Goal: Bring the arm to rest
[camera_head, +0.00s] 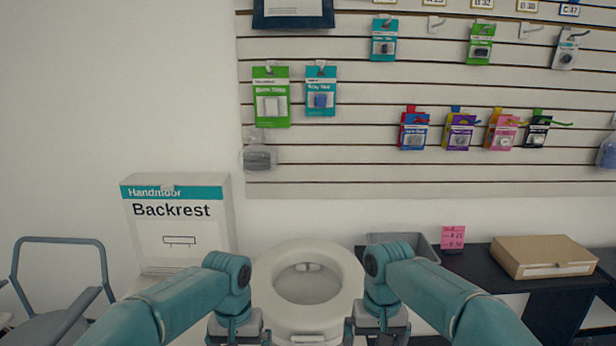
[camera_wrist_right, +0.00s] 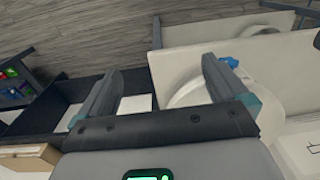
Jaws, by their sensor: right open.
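My left arm and right arm reach in from the bottom of the head view, bent at teal joints. My left gripper (camera_head: 238,335) is at the bottom edge, left of the white toilet seat (camera_head: 348,275); its fingertips are cut off. My right gripper (camera_head: 377,335) is at the bottom edge, right of the seat, also cut off. In the right wrist view, my right gripper (camera_wrist_right: 162,65) has its two dark fingers wide apart with nothing held between them.
A Backrest box (camera_head: 178,238) stands at left, beside a grey framed chair (camera_head: 62,270). A dark table (camera_head: 465,268) at right holds a grey bin (camera_head: 428,246), a pink sign (camera_head: 452,238) and a cardboard box (camera_head: 543,256). Small packages hang on the slatted wall (camera_head: 380,175).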

